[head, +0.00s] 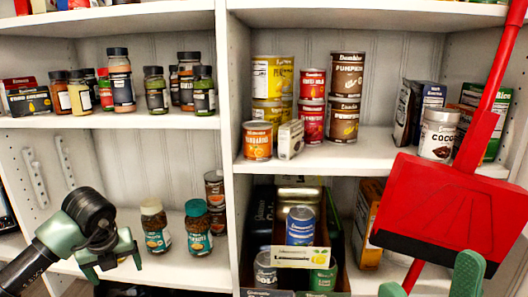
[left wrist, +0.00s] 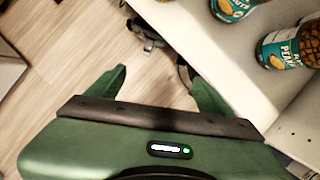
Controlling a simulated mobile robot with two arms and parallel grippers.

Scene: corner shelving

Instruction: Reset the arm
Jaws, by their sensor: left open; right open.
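My left gripper (head: 113,268) is at the lower left of the head view, in front of the lower left shelf. Its green fingers are apart with nothing between them. The left wrist view shows the same open fingers (left wrist: 157,90) over the wood floor, beside a white shelf edge. Two jars with teal labels (head: 155,228) (head: 197,230) stand to its right on that shelf. My right gripper (head: 430,283) shows only as green fingertips at the bottom right edge. They are apart, and a thin red piece shows between them; contact cannot be told.
A large red dustpan (head: 450,205) covers part of the right shelves, close to my right gripper. Spice jars (head: 120,80) fill the upper left shelf. Cans (head: 345,90) stand on the middle shelf, and a crate of cans (head: 333,265) below. Open floor (left wrist: 50,70) lies left of the shelf.

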